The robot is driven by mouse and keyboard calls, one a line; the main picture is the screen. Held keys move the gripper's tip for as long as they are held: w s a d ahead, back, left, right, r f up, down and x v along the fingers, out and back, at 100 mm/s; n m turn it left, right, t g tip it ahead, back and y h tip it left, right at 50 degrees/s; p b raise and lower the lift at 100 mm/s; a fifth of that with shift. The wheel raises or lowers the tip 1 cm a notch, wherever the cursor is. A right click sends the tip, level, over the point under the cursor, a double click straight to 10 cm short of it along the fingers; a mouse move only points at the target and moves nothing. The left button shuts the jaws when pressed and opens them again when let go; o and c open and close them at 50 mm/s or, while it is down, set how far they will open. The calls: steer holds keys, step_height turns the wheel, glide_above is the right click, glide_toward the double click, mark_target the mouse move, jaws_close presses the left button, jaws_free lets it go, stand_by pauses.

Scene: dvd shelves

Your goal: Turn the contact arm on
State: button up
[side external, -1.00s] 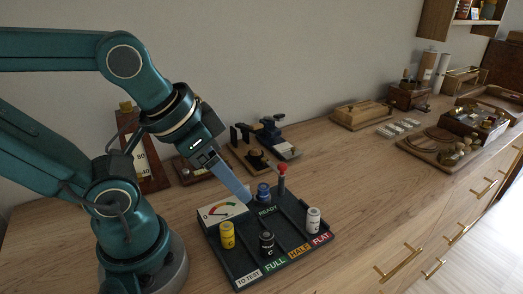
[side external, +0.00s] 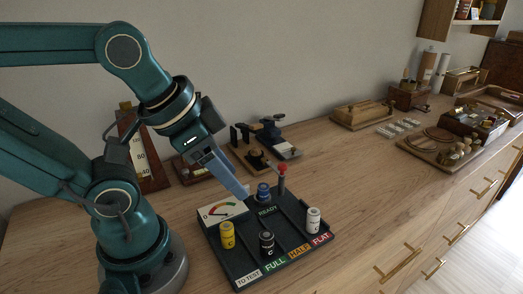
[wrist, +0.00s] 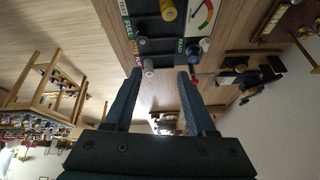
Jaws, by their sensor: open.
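The dark battery-tester board (side external: 240,262) lies on the wooden top, with a dial (side external: 222,211) at its left corner and a READY label. A post with a red knob (side external: 282,170), which looks like the contact arm, stands upright at its back; the red knob also shows in the wrist view (wrist: 194,80). A blue cell (side external: 263,192) stands beside it. A yellow cell (side external: 227,236), a black cell marked C (side external: 267,243) and a white cell (side external: 313,221) stand on the board. My gripper (side external: 245,195) is open and empty above the board's back-left part, left of the knob; its fingers show in the wrist view (wrist: 159,73).
Behind the board are a dark device (side external: 270,132) and a wooden gauge stand (side external: 150,160). A wooden box (side external: 361,115) and a round-board tray (side external: 440,150) stand farther right. The wooden top (side external: 360,190) right of the board is clear.

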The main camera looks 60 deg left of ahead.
steer(key=w+r+m, duration=0.4)
steer(key=m+g, duration=0.3)
steer(key=g, duration=0.3)
glide_above(282, 165)
step_height(282, 165, down, 6)
steer(key=shift+w+d+f, duration=0.1)
steer(key=shift+f, duration=2.7)
jaws_close()
